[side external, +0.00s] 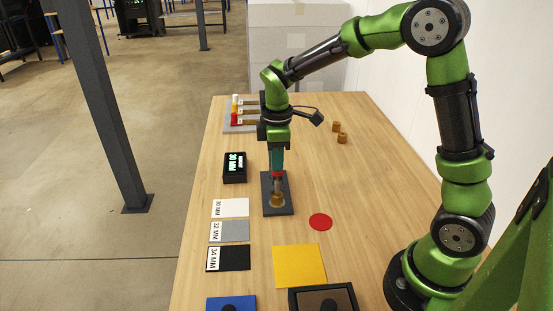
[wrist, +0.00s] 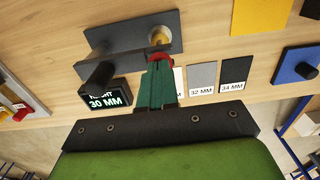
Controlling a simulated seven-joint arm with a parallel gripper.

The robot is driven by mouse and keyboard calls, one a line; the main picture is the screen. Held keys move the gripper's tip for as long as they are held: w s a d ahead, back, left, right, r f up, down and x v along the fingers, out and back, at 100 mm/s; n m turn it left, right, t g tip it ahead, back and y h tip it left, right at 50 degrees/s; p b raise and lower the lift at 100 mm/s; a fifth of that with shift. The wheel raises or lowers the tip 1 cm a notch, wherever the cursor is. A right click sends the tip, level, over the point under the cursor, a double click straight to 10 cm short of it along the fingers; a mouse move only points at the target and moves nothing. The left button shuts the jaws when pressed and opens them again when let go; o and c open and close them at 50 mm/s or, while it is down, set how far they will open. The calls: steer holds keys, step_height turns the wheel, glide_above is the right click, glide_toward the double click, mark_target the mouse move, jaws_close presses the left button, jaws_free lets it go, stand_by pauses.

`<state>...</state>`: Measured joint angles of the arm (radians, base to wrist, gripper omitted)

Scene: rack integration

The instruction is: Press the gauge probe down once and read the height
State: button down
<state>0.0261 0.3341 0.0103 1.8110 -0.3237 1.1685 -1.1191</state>
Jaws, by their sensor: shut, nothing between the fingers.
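My gripper (side external: 277,172) points straight down over the height gauge, and its teal fingers are closed together; they also show in the wrist view (wrist: 157,72). A red piece (wrist: 160,59) sits at the fingertips, apparently the probe's top; I cannot tell whether they touch. Below it, a grey stem (side external: 277,184) stands over a brass part (side external: 276,200) on the gauge's dark base plate (side external: 288,208). The brass part is partly hidden in the wrist view (wrist: 159,37).
Cards marked 30 MM (side external: 232,208), 32 MM (side external: 230,231) and 34 MM (side external: 230,258) lie left of the gauge. Nearby are a red disc (side external: 320,222), yellow square (side external: 299,266), blue pad (side external: 218,304) and dark-framed tray (side external: 295,300). Two brass parts (side external: 339,133) stand behind.

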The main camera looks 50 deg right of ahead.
steer(key=shift+r, duration=0.15)
stand_by(0.3)
steer(key=shift+r, duration=0.95)
step_height(320, 180, up, 7)
stand_by(0.5)
steer(key=s+a+r+m+t+y, duration=0.1)
steer(key=s+a+m+t, duration=0.1)
steer(key=s+m, duration=0.4)
steer(key=s+a+r+m+t+y, duration=0.1)
steer(key=s+m+t, duration=0.4)
steer(key=s, duration=0.5)
steer(key=shift+s+a+r+m, duration=0.4)
steer(key=shift+a+m, duration=0.1)
steer(key=shift+m, duration=0.5)
